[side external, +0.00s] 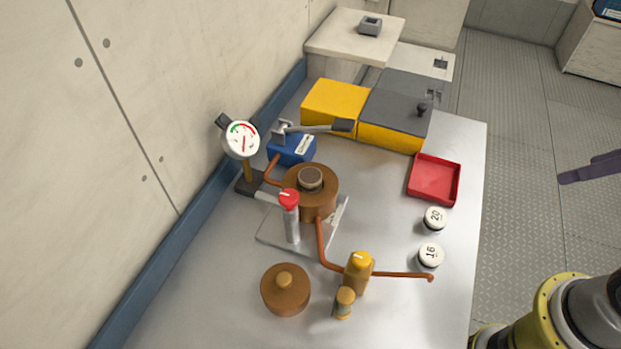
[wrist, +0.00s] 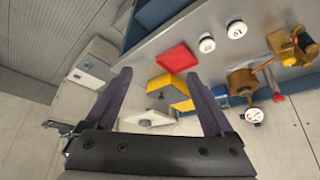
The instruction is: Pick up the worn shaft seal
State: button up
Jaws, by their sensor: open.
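A dark, round, ring-like piece (side external: 311,178), which looks like the worn shaft seal, sits in the top of the brown pump housing (side external: 322,203) on the bench. In the wrist view the housing (wrist: 241,80) is small and the seal cannot be made out. My gripper (wrist: 159,73) is open and empty, its two dark fingers wide apart.
A red tray (side external: 434,180) and white pucks marked 20 (side external: 434,218) and 16 (side external: 430,254) lie at the right. A gauge (side external: 241,139), red-capped cylinder (side external: 290,217), blue block (side external: 291,148) and pipe with yellow-capped valve (side external: 357,272) crowd the housing. A brown lid (side external: 285,289) lies in front.

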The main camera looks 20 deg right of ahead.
dwell(0.3)
jog(key=w+a+r+n, duration=0.3)
jog(key=w+r+n, duration=0.35)
jog(key=r, duration=0.25)
jog(key=w+a+r+n+g+y, duration=0.1)
jog(key=w+a+r+n, duration=0.1)
jog(key=w+a, duration=0.3)
jog(key=w+a+r+n+g+y, duration=0.1)
jog(key=w+a+r+n, duration=0.2)
jog(key=w, duration=0.4)
jog(key=n+g, duration=0.3)
jog(key=n, duration=0.1)
send_over(310, 175)
jog(key=d, duration=0.1)
jog(key=shift+h, duration=0.3)
notch_tip(310, 175, down, 20)
jog(key=shift+s+f, duration=0.1)
jog(key=shift+f, duration=0.15)
jog(key=shift+a+f, duration=0.25)
jog(key=shift+f, duration=1.35)
jog(key=shift+a+f, duration=0.2)
jog(key=shift+f, duration=1.4)
grip_shut()
